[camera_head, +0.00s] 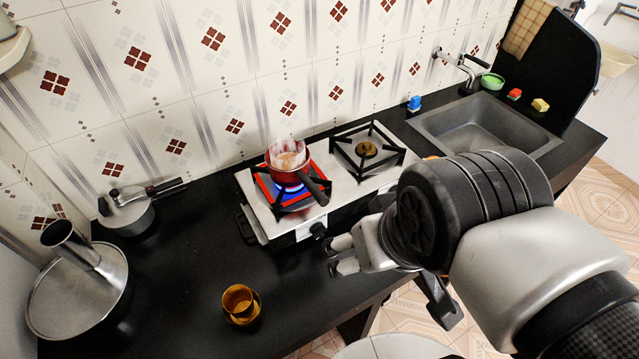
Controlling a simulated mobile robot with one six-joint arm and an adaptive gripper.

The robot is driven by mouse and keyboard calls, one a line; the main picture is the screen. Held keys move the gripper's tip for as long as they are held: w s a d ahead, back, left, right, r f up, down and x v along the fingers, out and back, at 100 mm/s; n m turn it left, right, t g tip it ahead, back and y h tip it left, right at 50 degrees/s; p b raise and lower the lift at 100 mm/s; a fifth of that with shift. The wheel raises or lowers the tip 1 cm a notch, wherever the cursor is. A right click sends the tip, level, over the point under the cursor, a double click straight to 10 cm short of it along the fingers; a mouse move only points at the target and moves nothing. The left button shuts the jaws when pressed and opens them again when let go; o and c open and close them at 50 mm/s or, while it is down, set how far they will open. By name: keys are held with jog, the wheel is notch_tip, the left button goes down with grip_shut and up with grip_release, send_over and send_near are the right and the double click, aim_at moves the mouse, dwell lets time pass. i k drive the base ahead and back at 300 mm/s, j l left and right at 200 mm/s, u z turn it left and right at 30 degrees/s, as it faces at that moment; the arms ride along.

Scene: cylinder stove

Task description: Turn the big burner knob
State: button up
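A two-burner stove (262,205) stands on the black counter. A dark knob (318,230) shows at its front, left of my gripper; I cannot tell whether it is the big burner knob. A blue flame burns under a red pot (284,169) on the left burner. The right burner (367,149) is bare and shows no flame. My gripper (334,257) is at the stove's front edge, just below and right of the knob, apart from it. Its two fingers are spread with a gap between them and hold nothing visible. My arm hides the stove's front right part.
A lidded pan (126,216) and a large lidded pot (78,304) stand at the left. A sink (440,125) is at the right. The counter left of the stove is mostly clear.

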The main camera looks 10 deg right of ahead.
aim_at(318, 229)
jog(key=k+j+u, duration=0.1)
jog(key=u, duration=0.4)
jog(key=k+j+u, duration=0.2)
jog(key=u, duration=0.25)
jog(key=k, duration=0.1)
